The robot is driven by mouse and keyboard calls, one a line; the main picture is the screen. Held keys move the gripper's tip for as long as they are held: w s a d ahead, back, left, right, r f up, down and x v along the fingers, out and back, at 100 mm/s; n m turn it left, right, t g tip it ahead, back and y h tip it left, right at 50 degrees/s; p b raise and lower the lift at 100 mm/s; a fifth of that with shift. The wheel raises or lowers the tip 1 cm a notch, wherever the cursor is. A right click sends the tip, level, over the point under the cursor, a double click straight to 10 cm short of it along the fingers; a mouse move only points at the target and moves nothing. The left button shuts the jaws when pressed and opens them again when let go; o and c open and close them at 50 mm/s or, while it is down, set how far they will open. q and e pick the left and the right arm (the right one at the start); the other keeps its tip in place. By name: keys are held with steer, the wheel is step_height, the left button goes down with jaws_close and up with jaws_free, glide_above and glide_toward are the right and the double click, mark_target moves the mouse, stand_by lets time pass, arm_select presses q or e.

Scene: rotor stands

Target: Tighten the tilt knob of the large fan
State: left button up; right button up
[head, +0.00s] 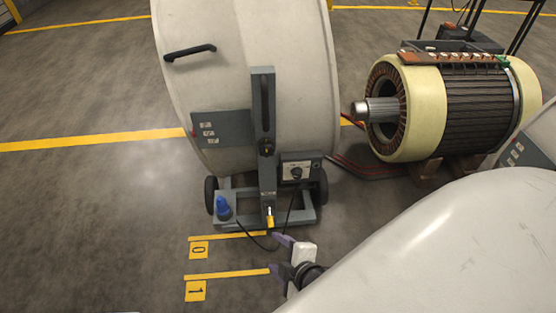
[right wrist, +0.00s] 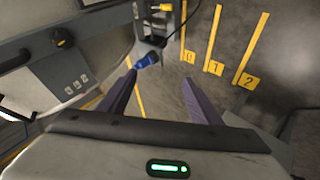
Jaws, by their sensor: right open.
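The large fan (head: 240,60) is a big pale drum on a wheeled grey stand (head: 240,215). A dark round tilt knob (head: 266,148) sits on the upright grey bracket at the drum's side. In the right wrist view the knob (right wrist: 62,37) shows at the upper left, beyond the fingers. My right gripper (head: 282,255) is open and empty, low in front of the stand, below and slightly right of the knob and apart from it. Its two purple-grey fingers (right wrist: 160,88) are spread wide in the wrist view. My left gripper is not in view.
A control box (head: 297,168) with a dial and cable is right of the bracket. A yellow-tipped lever (head: 270,215) and blue plug (head: 223,207) are at the stand's base. A large motor (head: 455,105) stands right. Marked floor (head: 230,292) at front left is clear.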

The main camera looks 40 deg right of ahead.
steer(key=shift+s+a+r+m, duration=0.3)
steer(key=shift+s+a+m, duration=0.2)
steer(key=shift+s+m, duration=0.1)
